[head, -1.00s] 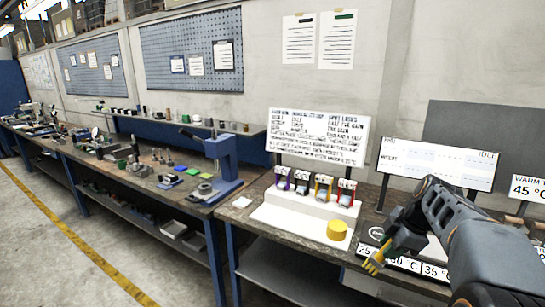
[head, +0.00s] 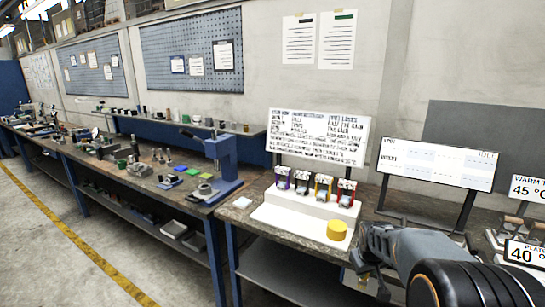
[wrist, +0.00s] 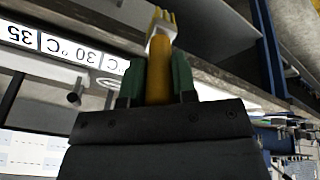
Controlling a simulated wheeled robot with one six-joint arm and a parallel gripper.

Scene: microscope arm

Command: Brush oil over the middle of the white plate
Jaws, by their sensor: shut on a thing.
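In the wrist view my gripper (wrist: 157,80) is shut on the brush (wrist: 160,52), its green pads on both sides of the orange-brown handle. The brush has a pale collar and yellow bristles, which point away from the jaws and touch nothing that I can make out. In the head view my gripper (head: 364,285) is low, in front of the bench edge, right of the white stand; the brush is mostly hidden there. I cannot single out the white plate for certain. A small flat white square (head: 242,202) lies on the bench left of the stand.
A status board (head: 437,164) stands behind my arm. Temperature labels (wrist: 62,47) run along the bench in the wrist view. My arm hides much of the right bench.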

